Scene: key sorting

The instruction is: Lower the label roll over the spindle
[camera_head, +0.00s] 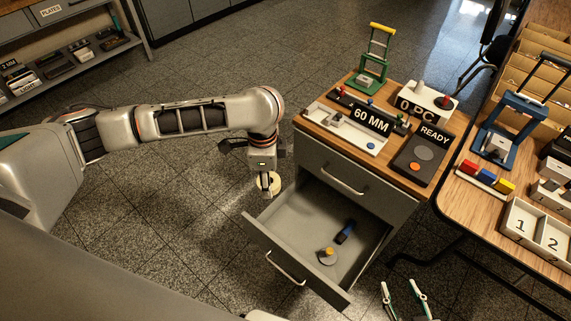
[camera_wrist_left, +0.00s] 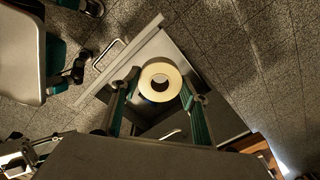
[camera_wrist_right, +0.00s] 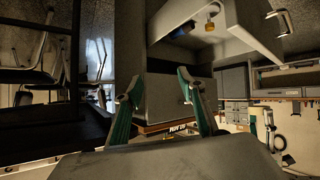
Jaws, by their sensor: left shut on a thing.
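The label roll (camera_head: 270,187), a cream ring with a dark round hole, hangs in my left gripper (camera_head: 264,172) just left of the open drawer. In the left wrist view the roll (camera_wrist_left: 146,77) sits between the two fingers (camera_wrist_left: 160,88), its hole facing the camera. The likely spindle (camera_head: 327,256), a grey disc with a yellow-topped post, stands on the drawer floor, right of and apart from the roll. In the right wrist view its yellow part (camera_wrist_right: 210,23) shows near the drawer. My right gripper (camera_head: 404,290) is open and empty near the lower edge.
The pulled-out drawer (camera_head: 285,203) also holds a dark blue item (camera_head: 345,232). The cabinet top carries a white tray (camera_head: 345,142), a 60 MM sign (camera_head: 371,119), a READY panel (camera_head: 425,150) and a green stand (camera_head: 374,60). A wooden table (camera_head: 470,205) is at right.

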